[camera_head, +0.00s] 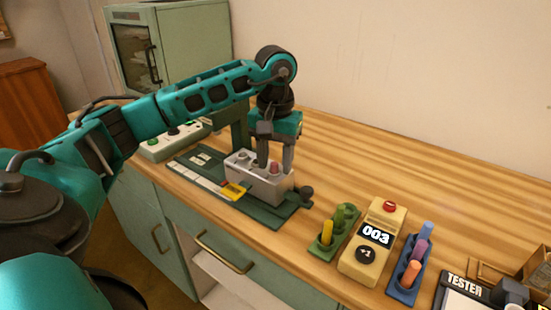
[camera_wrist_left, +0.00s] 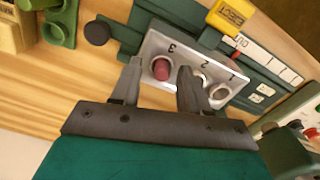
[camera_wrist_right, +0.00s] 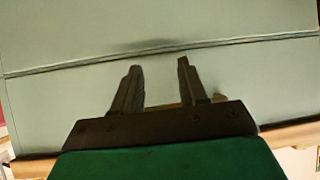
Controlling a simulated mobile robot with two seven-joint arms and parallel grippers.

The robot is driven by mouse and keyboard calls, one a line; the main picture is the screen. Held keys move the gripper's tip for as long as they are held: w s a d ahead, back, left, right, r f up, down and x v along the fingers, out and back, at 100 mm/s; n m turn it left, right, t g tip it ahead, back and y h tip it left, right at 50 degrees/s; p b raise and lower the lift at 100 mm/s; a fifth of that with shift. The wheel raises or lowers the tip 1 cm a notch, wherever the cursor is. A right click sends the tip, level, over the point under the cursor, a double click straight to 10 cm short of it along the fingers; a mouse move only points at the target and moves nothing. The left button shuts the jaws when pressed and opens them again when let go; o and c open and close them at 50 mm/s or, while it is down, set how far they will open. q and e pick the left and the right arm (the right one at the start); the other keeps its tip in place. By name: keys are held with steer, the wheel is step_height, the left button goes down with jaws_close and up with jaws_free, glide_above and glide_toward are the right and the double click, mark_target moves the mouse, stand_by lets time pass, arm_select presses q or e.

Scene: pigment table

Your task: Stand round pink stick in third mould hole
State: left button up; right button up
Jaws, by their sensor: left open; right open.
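The grey metal mould (camera_head: 245,173) sits on a dark green base on the table. In the left wrist view, its face (camera_wrist_left: 206,57) carries the numbers 1, 2 and 3. The round pink stick (camera_wrist_left: 161,69) is in the hole marked 3, with its top showing. It also shows in the head view (camera_head: 274,167), looking upright. My left gripper (camera_head: 276,165) points down over that end of the mould. It is open, with one finger on each side of the stick. My right gripper (camera_wrist_right: 159,66) is open and empty, before a pale green surface.
A yellow tag (camera_head: 235,190) lies by the mould's front. To the right stand a green holder (camera_head: 327,247) with sticks, a yellow counter (camera_head: 367,240) reading 003, a blue holder (camera_head: 402,293) with sticks, and a tester (camera_head: 466,297). The table behind them is clear.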

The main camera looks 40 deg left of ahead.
arm_select(q)
step_height(320, 180, up, 13)
steer(key=p, duration=0.3)
steer(key=shift+f, duration=0.15)
stand_by(0.6)
